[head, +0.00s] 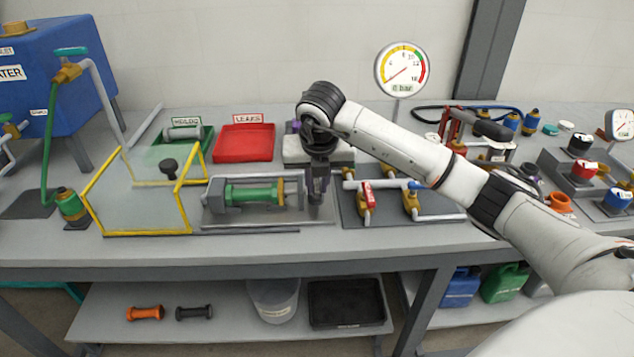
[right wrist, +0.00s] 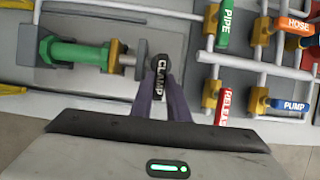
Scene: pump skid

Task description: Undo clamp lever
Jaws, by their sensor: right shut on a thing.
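The clamp lever (right wrist: 161,76) is a dark handle marked CLAMP in the right wrist view. It stands at the right end of the clamp fixture. My right gripper (right wrist: 163,100) is shut on the lever, with its two purple-grey fingers at either side of it. In the head view my right gripper (head: 318,196) points down at the fixture's right end and hides most of the lever there. A green cylinder (head: 253,192) lies in the fixture, and it also shows in the right wrist view (right wrist: 78,54). My left gripper is not in view.
A clear guard with a yellow frame (head: 137,200) stands left of the fixture. Pipes with a red valve handle (head: 366,196) and a blue one (head: 413,186) lie close to the right. A red LEAKS tray (head: 244,143) and a pressure gauge (head: 402,70) stand behind.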

